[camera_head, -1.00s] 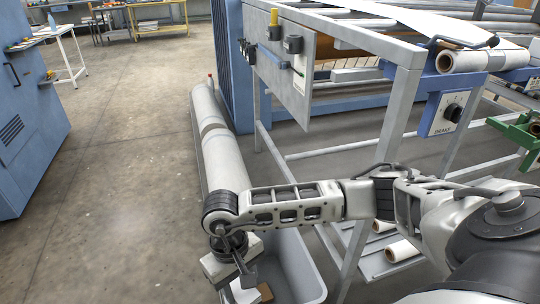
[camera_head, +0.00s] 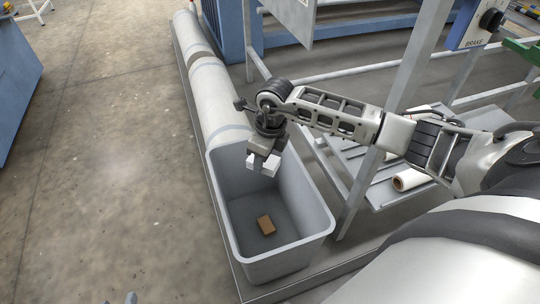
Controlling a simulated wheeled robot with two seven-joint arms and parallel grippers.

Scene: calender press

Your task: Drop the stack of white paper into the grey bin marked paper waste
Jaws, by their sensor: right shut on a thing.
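The grey bin (camera_head: 318,218) stands open below my right arm, and no marking can be read on it from here. My right gripper (camera_head: 262,164) points down over the far part of the bin's opening. It is shut on a small white thing, which I take to be the stack of white paper (camera_head: 265,165); the jaws hide much of it, and its edges are hard to tell from the fingertips.
To the right are the machine's grey frame leg (camera_head: 360,190) and a low shelf with small white rolls (camera_head: 411,180). The concrete floor on the left (camera_head: 110,160) is clear.

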